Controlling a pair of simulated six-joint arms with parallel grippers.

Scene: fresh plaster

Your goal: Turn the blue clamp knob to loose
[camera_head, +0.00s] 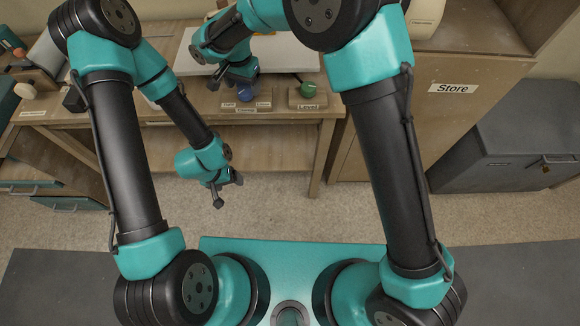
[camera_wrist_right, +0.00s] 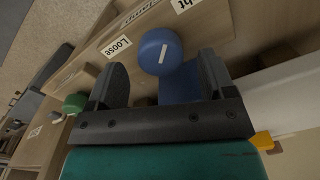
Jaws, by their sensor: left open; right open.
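The blue clamp knob (camera_head: 247,92) stands at the front of the workbench, above small labels. In the right wrist view the knob (camera_wrist_right: 160,51) has a short white line on its face, slanted with its upper end roughly towards the partly cut-off tight label (camera_wrist_right: 185,4). The loose label (camera_wrist_right: 116,46) lies to its left. My right gripper (camera_head: 239,78) is open at the knob, and in its wrist view the knob shows between and just beyond the fingertips; contact cannot be told. My left gripper (camera_head: 224,193) is open and empty, hanging in front of the bench.
A green knob (camera_head: 302,96) with a level label stands to the right on the bench; it also shows in the wrist view (camera_wrist_right: 75,103). A pale board (camera_head: 290,54) lies behind. A store cabinet (camera_head: 440,115) and grey chest (camera_head: 520,135) stand right. The floor before the bench is clear.

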